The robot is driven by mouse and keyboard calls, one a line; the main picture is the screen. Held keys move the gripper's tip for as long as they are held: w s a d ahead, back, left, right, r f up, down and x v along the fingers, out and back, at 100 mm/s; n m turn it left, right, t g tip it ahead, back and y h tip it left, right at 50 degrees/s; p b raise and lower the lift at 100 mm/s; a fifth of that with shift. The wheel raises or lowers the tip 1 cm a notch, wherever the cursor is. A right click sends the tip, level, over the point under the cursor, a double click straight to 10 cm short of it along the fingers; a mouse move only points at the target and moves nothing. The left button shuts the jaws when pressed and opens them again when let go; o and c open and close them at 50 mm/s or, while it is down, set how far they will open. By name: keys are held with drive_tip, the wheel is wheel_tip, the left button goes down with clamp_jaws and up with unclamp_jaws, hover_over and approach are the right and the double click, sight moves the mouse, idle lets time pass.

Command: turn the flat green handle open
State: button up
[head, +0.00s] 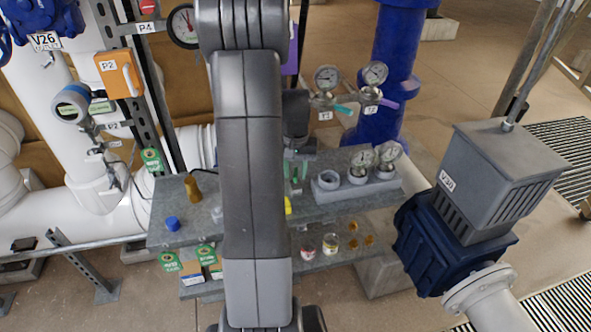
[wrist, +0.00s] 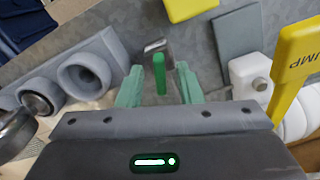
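A flat green handle (head: 343,109) sits on the left of two small gauge taps behind the bench in the head view, sticking out to the lower right. My gripper (head: 296,170) is over the bench, lower than and apart from that handle. In the wrist view my gripper (wrist: 157,85) has its two green fingers spread. A small green bar (wrist: 159,73) with a metal piece (wrist: 156,46) at its end shows between them, with gaps on both sides. I cannot tell whether the bar is a loose tool. The tap handle does not clearly show in the wrist view.
The grey bench (head: 330,212) holds a row of round sockets with gauges (head: 362,162) right of my gripper. A blue pipe (head: 390,60) stands behind.

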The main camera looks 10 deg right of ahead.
sight(296, 173)
drive_tip(key=shift+f, duration=0.1)
clamp_jaws()
drive_tip(key=shift+n+b, duration=0.55)
drive_tip(key=shift+n, duration=1.35)
unclamp_jaws()
wheel_tip(296, 173, up, 14)
drive_tip(key=shift+b, duration=0.4)
drive_tip(key=shift+f, duration=0.1)
